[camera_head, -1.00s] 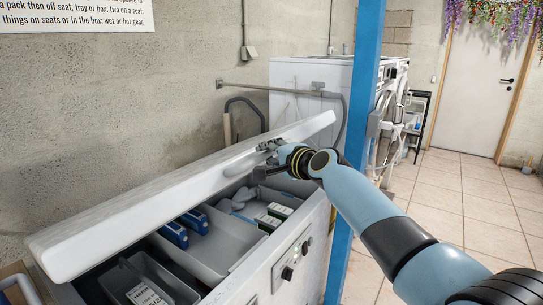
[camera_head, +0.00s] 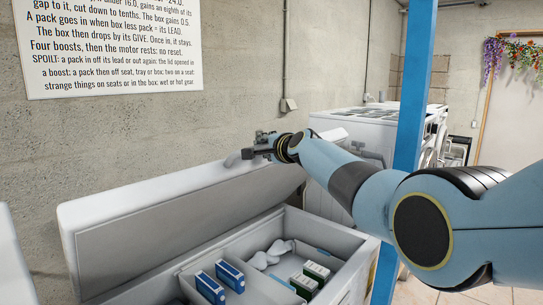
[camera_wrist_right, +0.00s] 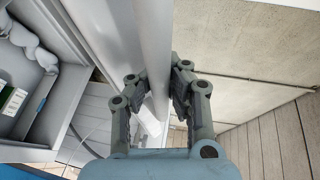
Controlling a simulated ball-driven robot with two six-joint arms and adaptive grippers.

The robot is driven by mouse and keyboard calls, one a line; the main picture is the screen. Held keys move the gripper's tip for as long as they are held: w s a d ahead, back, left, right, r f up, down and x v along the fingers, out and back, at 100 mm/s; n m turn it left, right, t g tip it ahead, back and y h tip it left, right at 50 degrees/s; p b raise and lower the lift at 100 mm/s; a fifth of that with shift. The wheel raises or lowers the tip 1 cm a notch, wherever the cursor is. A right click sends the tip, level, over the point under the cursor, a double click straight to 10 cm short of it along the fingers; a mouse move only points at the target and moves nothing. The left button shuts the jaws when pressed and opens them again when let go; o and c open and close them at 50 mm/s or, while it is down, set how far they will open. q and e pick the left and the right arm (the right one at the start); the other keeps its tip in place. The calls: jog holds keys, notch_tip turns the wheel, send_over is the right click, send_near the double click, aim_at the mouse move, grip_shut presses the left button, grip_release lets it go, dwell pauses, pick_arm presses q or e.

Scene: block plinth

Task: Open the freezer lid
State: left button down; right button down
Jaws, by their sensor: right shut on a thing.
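The white freezer lid (camera_head: 170,228) stands raised well up, tilted back toward the wall, its grey inner face showing. The freezer box (camera_head: 345,277) below it is open to view. My right gripper (camera_head: 258,147) is at the top edge of the lid, shut on the lid's pale handle bar (camera_head: 233,159). In the right wrist view, the fingers of my right gripper (camera_wrist_right: 157,82) close on either side of the long pale bar (camera_wrist_right: 153,45). My left gripper is not in view.
In the box lie blue packs (camera_head: 230,276), green-and-white packs (camera_head: 316,271) and pale lumpy things (camera_head: 271,254). A blue post (camera_head: 411,110) stands right of the freezer, partly behind my arm. A white sign (camera_head: 115,45) hangs on the concrete wall behind.

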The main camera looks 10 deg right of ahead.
jog(key=shift+w+a+r, duration=0.15)
jog(key=shift+w+r, duration=0.1)
jog(key=shift+r, duration=0.05)
jog(key=c, duration=1.2)
grip_release()
jog(key=shift+s, duration=0.2)
jog(key=shift+c, duration=0.2)
jog(key=shift+w, duration=0.1)
